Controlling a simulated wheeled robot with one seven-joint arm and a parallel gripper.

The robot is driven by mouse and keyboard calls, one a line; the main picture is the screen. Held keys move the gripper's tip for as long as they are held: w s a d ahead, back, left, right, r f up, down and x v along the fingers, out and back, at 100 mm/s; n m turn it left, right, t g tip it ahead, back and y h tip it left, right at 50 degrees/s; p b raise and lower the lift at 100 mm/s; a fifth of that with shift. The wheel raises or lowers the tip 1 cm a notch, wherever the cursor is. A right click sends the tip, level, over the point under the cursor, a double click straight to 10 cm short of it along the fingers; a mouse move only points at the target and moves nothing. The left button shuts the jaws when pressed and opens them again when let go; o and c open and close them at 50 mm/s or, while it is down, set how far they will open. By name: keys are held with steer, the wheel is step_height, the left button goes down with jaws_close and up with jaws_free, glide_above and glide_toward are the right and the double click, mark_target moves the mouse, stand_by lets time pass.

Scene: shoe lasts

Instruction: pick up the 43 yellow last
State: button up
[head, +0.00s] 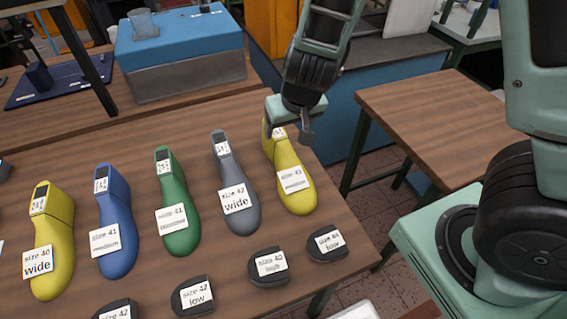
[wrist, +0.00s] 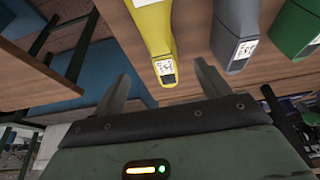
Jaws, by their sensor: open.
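The 43 yellow last (head: 292,180) stands at the right end of the row of lasts on the wooden table, its label reading size 43. Its heel end is partly hidden by my gripper (head: 291,122) in the head view. In the wrist view the yellow last (wrist: 153,22) points down toward my gripper (wrist: 164,88), with its labelled heel end between the two fingers. The fingers are open and spread to either side of it. I cannot tell from these views whether a finger touches it.
A grey last (head: 234,182) stands close to the left of the yellow one, then a green last (head: 177,205), a blue last (head: 115,225) and another yellow last (head: 52,245). Black heel pieces (head: 268,264) lie in front. The table's right edge (head: 345,225) is close by.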

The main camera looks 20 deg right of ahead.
mark_target(282, 139)
steer(key=b+x, duration=0.2)
steer(key=x, duration=0.3)
steer(key=shift+f, duration=0.3)
steer(key=shift+w+b+x, duration=0.15)
steer(key=shift+b+x, duration=0.15)
steer(key=shift+x, duration=1.05)
steer(key=shift+w+b+x, duration=0.15)
steer(key=shift+b+x, duration=0.1)
steer(key=shift+x, duration=1.1)
steer(key=shift+r, duration=0.2)
steer(key=shift+r, duration=0.1)
steer(key=c, duration=1.6)
